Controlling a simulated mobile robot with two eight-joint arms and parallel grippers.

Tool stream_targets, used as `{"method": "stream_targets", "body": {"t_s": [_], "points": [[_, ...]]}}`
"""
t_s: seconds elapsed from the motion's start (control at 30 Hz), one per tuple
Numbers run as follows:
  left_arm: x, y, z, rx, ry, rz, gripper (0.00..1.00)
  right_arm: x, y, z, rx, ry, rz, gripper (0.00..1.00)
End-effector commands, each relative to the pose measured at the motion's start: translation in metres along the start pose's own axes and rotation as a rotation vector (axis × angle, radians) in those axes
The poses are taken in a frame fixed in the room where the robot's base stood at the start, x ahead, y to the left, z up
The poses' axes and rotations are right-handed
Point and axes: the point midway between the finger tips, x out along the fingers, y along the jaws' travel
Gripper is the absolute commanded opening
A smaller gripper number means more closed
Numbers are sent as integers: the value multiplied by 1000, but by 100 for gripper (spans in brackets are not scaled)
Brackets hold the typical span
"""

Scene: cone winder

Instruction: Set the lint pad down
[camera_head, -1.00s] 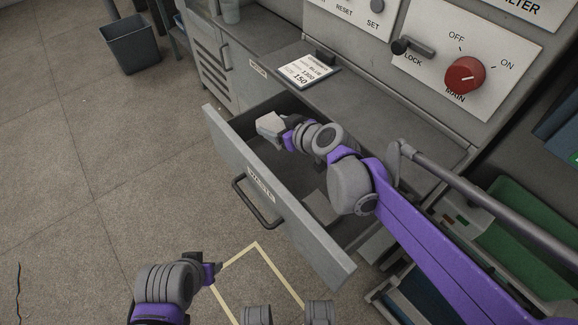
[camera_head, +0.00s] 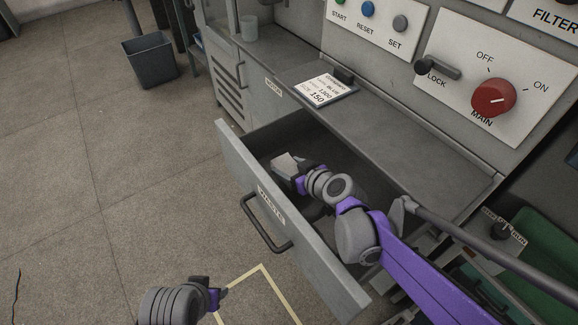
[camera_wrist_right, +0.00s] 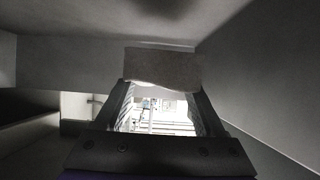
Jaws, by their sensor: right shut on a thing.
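The lint pad (camera_head: 286,164) is a pale grey block at the tip of my right arm. My right gripper (camera_head: 296,177) is shut on it inside the open waste drawer (camera_head: 240,178), near its far left end. In the right wrist view the pad (camera_wrist_right: 163,68) sits between the fingertips (camera_wrist_right: 162,86), with the drawer's grey walls around it. I cannot tell whether the pad touches the drawer's floor. My left gripper (camera_head: 208,290) is low in the head view, outside the drawer, and its jaws are not clear.
The drawer's black handle (camera_head: 266,223) faces the open floor. Above the drawer, a grey ledge (camera_head: 385,130) carries a printed card (camera_head: 323,89). A panel with a red main knob (camera_head: 493,97) stands behind. A dark bin (camera_head: 150,60) stands on the floor at upper left.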

Motion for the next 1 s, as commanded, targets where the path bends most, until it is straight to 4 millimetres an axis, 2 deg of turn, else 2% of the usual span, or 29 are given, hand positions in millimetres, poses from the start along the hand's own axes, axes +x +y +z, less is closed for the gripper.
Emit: {"method": "stream_targets", "body": {"t_s": [0.37, 0.4, 0.53, 0.87, 0.97, 1.0], "points": [[5, 0, 1, 0, -1, 0, 50, 5, 0, 8, 0, 0, 0, 19], [5, 0, 1, 0, -1, 0, 50, 5, 0, 8, 0, 0, 0, 75], [5, 0, 1, 0, -1, 0, 50, 5, 0, 8, 0, 0, 0, 98], [2, 0, 0, 0, -1, 0, 50, 2, 0, 4, 0, 0, 0, 100], [-5, 0, -1, 0, 1, 0, 50, -6, 0, -6, 0, 0, 1, 100], [-6, 0, -2, 0, 2, 0, 50, -14, 0, -5, 1, 0, 2, 100]]}}
